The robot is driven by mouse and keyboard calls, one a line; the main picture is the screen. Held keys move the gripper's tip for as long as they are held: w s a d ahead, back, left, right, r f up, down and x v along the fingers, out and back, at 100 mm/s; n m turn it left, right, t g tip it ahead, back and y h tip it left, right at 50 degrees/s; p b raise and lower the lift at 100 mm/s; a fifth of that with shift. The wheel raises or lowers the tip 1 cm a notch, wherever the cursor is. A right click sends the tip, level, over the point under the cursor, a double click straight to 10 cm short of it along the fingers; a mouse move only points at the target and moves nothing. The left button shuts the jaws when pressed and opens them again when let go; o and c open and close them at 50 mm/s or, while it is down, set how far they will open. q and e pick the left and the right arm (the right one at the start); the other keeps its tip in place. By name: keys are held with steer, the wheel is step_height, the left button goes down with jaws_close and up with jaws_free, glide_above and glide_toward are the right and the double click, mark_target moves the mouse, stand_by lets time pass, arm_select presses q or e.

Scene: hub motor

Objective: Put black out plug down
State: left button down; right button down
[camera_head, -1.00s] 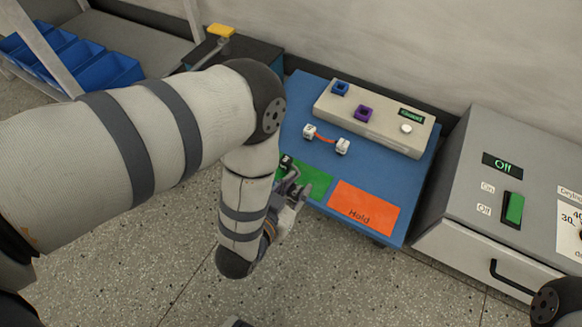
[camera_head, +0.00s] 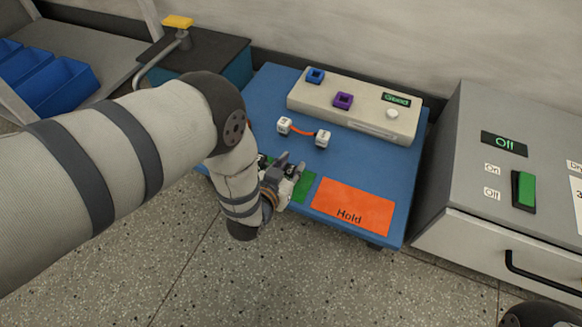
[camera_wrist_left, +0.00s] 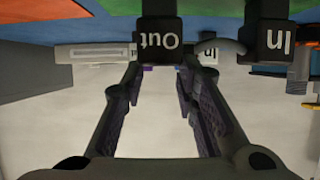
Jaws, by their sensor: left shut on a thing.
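The black Out plug (camera_wrist_left: 158,42) is between the fingertips of my left gripper (camera_wrist_left: 158,68) in the left wrist view, its label upside down. My left gripper (camera_head: 292,168) is shut on it, above the green pad (camera_head: 303,186) at the front of the blue table. The black In plug (camera_wrist_left: 268,38) shows to the right in the wrist view, with a grey cable between the two. In the head view my gripper and arm hide most of the black plugs and part of the green pad. I cannot tell whether the Out plug touches the pad. My right gripper is not in view.
An orange Hold pad (camera_head: 352,206) lies right of the green one. Two white plugs (camera_head: 322,139) joined by an orange cable lie behind on the blue table (camera_head: 385,160). A beige tester (camera_head: 358,115) stands at the back. A grey box (camera_head: 470,180) reading Off is at right.

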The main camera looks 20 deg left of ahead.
arm_select(q)
steer(key=c, duration=1.3)
jaws_free()
